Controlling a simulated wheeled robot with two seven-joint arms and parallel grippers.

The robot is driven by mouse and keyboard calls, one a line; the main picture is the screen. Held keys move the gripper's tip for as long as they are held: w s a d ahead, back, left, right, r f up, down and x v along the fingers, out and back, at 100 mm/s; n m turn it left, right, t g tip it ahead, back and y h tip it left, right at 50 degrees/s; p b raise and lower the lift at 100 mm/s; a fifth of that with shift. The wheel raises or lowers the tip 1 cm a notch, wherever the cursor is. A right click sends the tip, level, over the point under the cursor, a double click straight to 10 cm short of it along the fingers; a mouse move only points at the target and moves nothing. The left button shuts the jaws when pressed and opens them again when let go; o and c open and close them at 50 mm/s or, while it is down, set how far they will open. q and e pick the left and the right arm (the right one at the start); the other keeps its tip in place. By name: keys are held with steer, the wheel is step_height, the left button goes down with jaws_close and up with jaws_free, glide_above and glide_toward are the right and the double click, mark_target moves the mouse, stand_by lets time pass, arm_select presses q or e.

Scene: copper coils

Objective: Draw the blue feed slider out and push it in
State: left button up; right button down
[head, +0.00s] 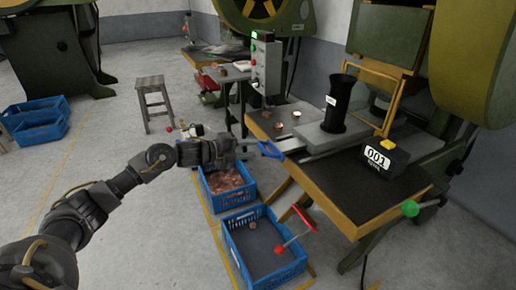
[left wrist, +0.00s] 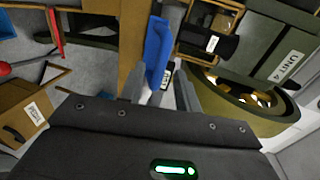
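The blue feed slider (head: 270,149) lies at the left edge of the press table, at the end of a pale metal track. My left gripper (head: 255,146) is at its left end, level with it. In the left wrist view the blue slider (left wrist: 158,48) shows between and just beyond the fingertips of my left gripper (left wrist: 160,90). The fingers stand apart with a gap between them; I cannot tell whether either touches the slider. My right gripper is in neither view.
The press table (head: 372,192) carries a black cylinder (head: 340,102) and a box labelled 001 (head: 382,162). A red-handled lever (head: 304,217) sticks out at its front left. A stool (head: 153,88) is farther back.

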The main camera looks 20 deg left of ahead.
arm_select(q)
steer(key=v, duration=0.6)
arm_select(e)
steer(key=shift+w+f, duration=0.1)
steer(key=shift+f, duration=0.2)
arm_select(q)
steer(key=shift+s, duration=0.1)
